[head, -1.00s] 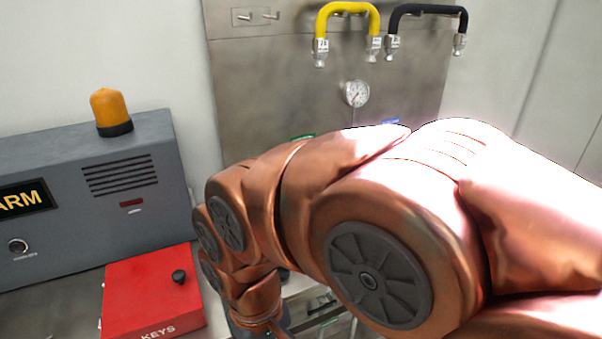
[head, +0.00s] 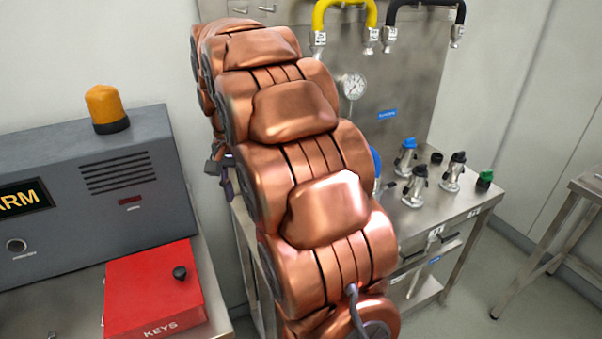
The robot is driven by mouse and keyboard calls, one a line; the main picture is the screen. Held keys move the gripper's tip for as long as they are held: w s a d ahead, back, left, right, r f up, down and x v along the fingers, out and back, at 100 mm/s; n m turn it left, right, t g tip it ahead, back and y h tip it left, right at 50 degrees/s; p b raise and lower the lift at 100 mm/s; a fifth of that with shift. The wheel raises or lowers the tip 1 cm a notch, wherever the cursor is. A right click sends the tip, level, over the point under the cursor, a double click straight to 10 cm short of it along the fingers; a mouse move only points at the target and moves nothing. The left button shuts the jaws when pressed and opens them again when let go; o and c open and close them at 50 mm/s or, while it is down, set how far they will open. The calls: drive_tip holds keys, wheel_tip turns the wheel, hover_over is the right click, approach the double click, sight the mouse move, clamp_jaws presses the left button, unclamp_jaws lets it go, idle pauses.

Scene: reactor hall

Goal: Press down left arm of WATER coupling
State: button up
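No WATER lettering is readable. A blue label (head: 387,114) is on the steel back panel, its text too small to read. Below it on the steel bench stands a metal coupling with a blue top (head: 407,157). Another blue part (head: 376,163) shows at the arm's right edge, mostly hidden by my arm. My copper arm crosses the middle of the view and covers the bench's left part. A small dark grey part (head: 220,163), possibly my gripper, hangs left of the arm; its fingers cannot be made out.
Two black-topped fittings (head: 415,187) (head: 453,171) and a green-capped one (head: 485,181) stand on the bench (head: 455,209). A gauge (head: 353,86) and yellow (head: 345,5) and black hoses are on the panel. An alarm box (head: 90,190) and red key box (head: 155,290) are left.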

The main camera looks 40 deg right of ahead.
drive_tip(key=w+d+f+m, duration=0.1)
drive_tip(key=w+d+m, duration=0.2)
drive_tip(key=w+d, duration=0.3)
drive_tip(key=w+d+m, duration=0.2)
drive_tip(key=w+d, duration=0.1)
drive_tip(key=d, duration=0.5)
drive_tip(key=d+f+m, duration=0.2)
drive_tip(key=d, duration=0.3)
drive_tip(key=w+d+f+m+p, duration=0.1)
drive_tip(key=d+f+m, duration=0.1)
drive_tip(key=d, duration=0.3)
drive_tip(key=w+d+f+m+t, duration=0.1)
drive_tip(key=d+f+m, duration=0.1)
drive_tip(key=d, duration=0.3)
drive_tip(key=shift+d, duration=0.2)
drive_tip(key=shift+d+f, duration=0.15)
drive_tip(key=shift+f, duration=0.15)
drive_tip(key=shift+s+f, duration=0.1)
drive_tip(key=shift+f, duration=1.1)
drive_tip(key=shift+f+p, duration=0.75)
drive_tip(key=shift+f, duration=1.85)
clamp_jaws()
